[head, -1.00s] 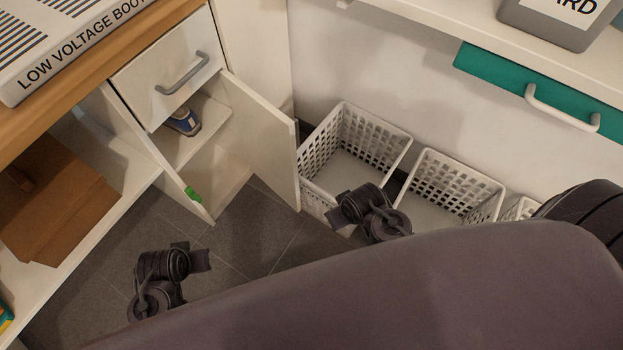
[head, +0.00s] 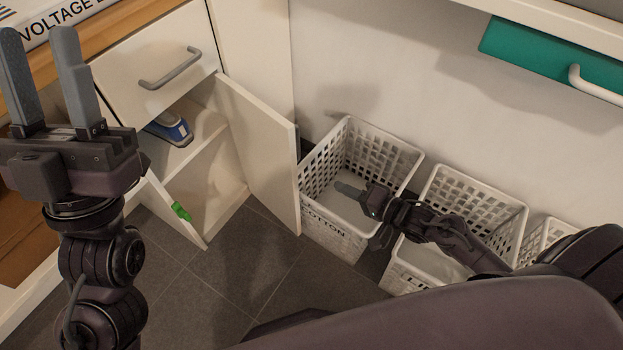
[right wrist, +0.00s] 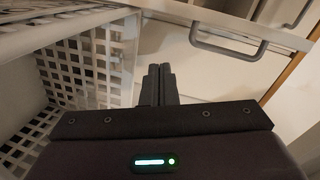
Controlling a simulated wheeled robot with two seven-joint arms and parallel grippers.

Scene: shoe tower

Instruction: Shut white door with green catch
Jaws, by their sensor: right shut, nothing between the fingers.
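The white door (head: 262,145) stands open in the head view, swung out from the right side of the low cabinet. The green catch (head: 181,211) sits on the cabinet's left front edge, across the opening from the door. My right gripper (head: 349,190) is shut and empty, above the nearest white basket and to the right of the door's free edge, apart from it. In the right wrist view its fingers (right wrist: 160,73) are together, with a pale panel behind them. My left gripper (head: 45,78) is open and empty, raised at the left in front of the counter.
White baskets (head: 337,235) stand along the wall right of the door. A closed drawer (head: 160,62) with a grey handle is above the cabinet opening. A blue shoe (head: 172,128) lies on the shelf inside. Grey floor (head: 225,270) in front of the opening is clear.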

